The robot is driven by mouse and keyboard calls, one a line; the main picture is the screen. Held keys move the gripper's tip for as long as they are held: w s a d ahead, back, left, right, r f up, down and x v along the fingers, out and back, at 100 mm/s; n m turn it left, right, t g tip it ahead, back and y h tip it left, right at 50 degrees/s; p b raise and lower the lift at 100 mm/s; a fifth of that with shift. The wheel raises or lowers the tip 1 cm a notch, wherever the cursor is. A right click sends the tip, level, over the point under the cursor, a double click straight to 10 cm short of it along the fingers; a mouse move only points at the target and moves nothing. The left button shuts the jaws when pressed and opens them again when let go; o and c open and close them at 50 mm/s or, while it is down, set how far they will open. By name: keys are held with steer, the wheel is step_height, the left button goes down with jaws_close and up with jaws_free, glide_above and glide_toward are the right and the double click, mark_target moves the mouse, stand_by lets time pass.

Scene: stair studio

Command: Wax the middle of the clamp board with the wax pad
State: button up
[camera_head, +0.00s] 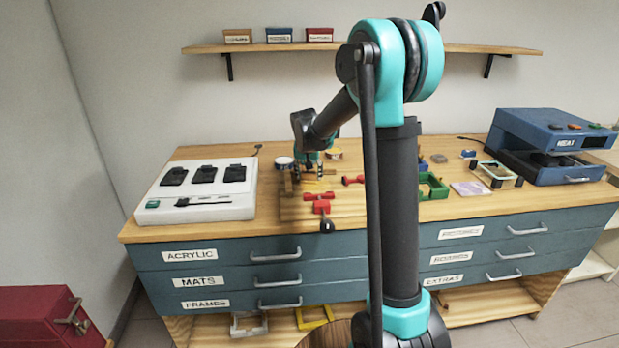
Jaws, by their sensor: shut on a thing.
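The clamp board (293,212) is a wooden board on the left half of the bench top. A red clamp (321,206) with a dark knob sits at its front edge, and a brown wooden piece (288,184) stands at its left side. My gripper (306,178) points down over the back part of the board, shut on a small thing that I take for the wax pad. The fingers hide most of it, and I cannot tell whether it touches the board. Yellow strips show on the board beside the fingers.
A white tool panel (152,206) is at left; a green frame (434,187) and blue press (545,145) are at right. My arm hides the middle.

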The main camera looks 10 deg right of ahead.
steer(key=shift+w, duration=0.45)
steer(key=shift+r, duration=0.1)
steer(key=shift+r, duration=2.95)
steer(key=shift+r, duration=0.1)
steer(key=shift+r, duration=1.4)
